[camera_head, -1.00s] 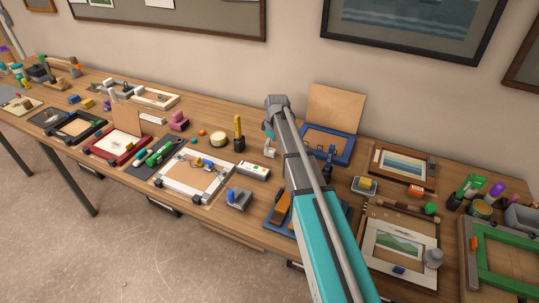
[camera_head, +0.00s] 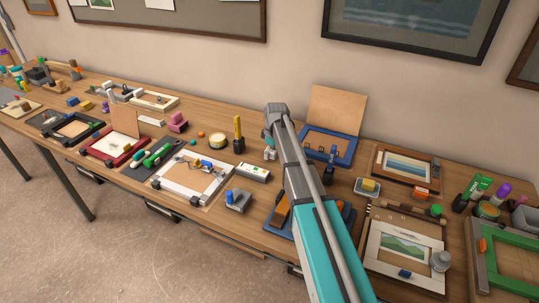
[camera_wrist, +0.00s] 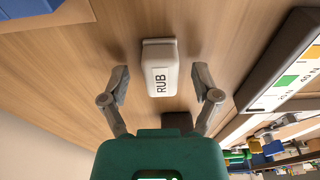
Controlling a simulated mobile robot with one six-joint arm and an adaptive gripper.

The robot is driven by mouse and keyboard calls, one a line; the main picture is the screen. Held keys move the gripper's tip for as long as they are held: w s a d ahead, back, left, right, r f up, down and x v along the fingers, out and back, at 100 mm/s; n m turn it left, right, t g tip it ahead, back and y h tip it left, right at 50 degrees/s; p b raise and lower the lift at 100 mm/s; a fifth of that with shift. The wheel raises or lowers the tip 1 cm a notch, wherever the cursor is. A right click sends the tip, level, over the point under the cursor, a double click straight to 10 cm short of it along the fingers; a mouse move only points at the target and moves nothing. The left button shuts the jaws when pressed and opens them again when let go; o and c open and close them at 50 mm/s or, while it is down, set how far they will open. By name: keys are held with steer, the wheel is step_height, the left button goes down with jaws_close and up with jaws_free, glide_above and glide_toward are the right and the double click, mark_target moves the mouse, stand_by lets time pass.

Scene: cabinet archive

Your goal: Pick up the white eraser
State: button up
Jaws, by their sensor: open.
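The white eraser (camera_wrist: 158,70), marked "RUB", shows in the wrist view on the wooden tabletop. My gripper (camera_wrist: 163,82) is open, with one finger on each side of the eraser and a visible gap on both sides. Nothing is held. In the head view my gripper (camera_head: 270,150) is low over the middle of the table, left of the blue frame. I cannot clearly tell the eraser from the fingertips there.
A dark block (camera_wrist: 177,121) is near the fingers. A blue frame (camera_head: 345,158) and a pencil holder (camera_head: 239,143) stand nearby.

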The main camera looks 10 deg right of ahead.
jaws_close()
stand_by(0.4)
steer(key=shift+r, duration=0.25)
step_height(320, 180, up, 2)
steer(key=p, duration=0.2)
steer(key=shift+r+p, duration=0.1)
steer(key=shift+p, duration=0.25)
steer(key=s+d+r+p, duration=0.1)
steer(key=s+r+p, duration=0.9)
steer(key=s, duration=0.4)
steer(key=shift+r, duration=0.15)
